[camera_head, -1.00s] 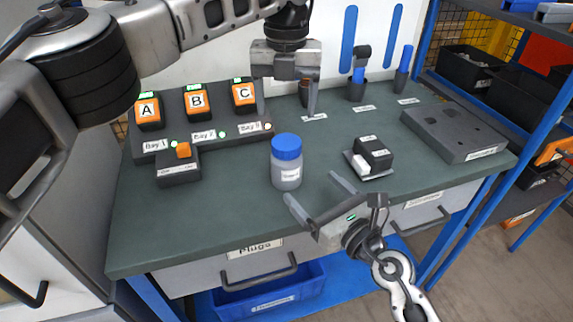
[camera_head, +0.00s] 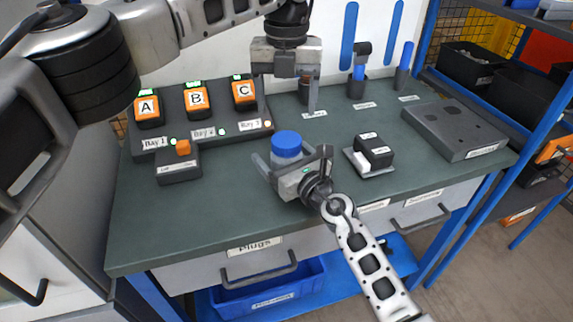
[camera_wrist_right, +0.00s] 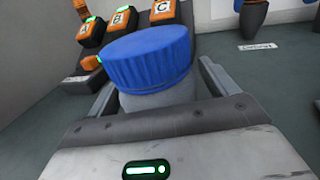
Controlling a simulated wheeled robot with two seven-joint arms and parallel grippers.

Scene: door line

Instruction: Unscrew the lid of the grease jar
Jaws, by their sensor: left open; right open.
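The grease jar is a grey jar (camera_head: 283,158) with a blue lid (camera_head: 286,143), upright on the green bench top. In the right wrist view the blue ribbed lid (camera_wrist_right: 147,57) is large, on the grey jar body (camera_wrist_right: 158,97). My right gripper (camera_head: 285,160) is open, its fingers on either side of the jar body below the lid. In the wrist view a gap shows beside the jar on each side. The gripper hides the jar's lower part and label. My left gripper (camera_head: 289,95) is open and empty, pointing down above the bench behind the jar.
A dark rack with orange blocks A (camera_head: 148,108), B (camera_head: 196,97) and C (camera_head: 244,92) stands at the back left. A small box with an orange knob (camera_head: 183,148) is left of the jar. A black block (camera_head: 375,152) and a grey slab (camera_head: 455,130) lie right.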

